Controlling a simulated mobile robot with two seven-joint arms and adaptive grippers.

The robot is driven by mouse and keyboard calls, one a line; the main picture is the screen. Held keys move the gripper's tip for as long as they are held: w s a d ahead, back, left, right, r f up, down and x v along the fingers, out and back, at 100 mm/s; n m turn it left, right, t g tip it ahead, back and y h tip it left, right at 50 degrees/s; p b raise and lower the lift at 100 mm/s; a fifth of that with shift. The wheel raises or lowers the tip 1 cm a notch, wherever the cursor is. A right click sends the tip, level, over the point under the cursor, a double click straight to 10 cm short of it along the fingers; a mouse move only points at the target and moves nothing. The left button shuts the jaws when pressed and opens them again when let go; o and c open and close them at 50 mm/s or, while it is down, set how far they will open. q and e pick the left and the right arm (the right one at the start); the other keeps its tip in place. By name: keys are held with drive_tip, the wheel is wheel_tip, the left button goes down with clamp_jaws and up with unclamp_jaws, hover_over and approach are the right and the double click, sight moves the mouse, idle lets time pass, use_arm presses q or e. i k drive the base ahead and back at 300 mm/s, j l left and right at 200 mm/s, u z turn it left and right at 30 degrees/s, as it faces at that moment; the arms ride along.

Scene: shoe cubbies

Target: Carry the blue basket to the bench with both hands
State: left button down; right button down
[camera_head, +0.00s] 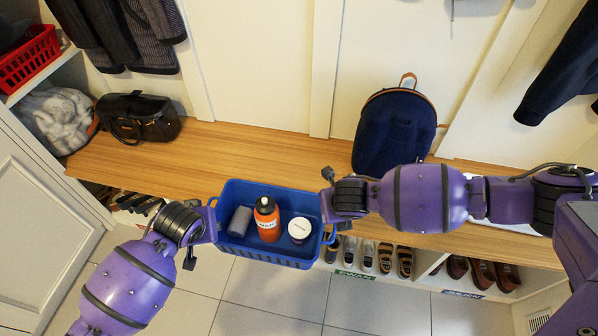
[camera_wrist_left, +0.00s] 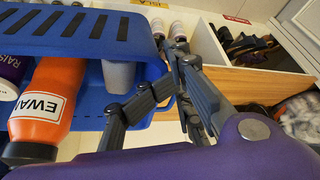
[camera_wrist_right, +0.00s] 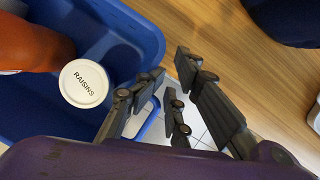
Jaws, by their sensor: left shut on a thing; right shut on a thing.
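The blue basket (camera_head: 262,256) hangs level between my two grippers, in front of and partly over the front edge of the wooden bench (camera_head: 250,150). Inside it are an orange bottle (camera_head: 268,228) labelled EWAN, a grey cup-like item (camera_head: 240,221) and a white-lidded raisins tub (camera_head: 299,228). My left gripper (camera_head: 211,222) is shut on the handle at the basket's left end; its fingers show in the left wrist view (camera_wrist_left: 168,88). My right gripper (camera_head: 328,205) is shut on the right end handle, also in the right wrist view (camera_wrist_right: 158,112).
A dark backpack (camera_head: 394,132) stands on the bench behind my right arm. A black bag (camera_head: 138,117) and grey fluffy cloth (camera_head: 57,120) are at the left. Shoes (camera_head: 385,257) fill cubbies below. The bench between bag and backpack is clear.

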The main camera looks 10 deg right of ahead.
sight(263, 169)
drive_tip(key=i, duration=1)
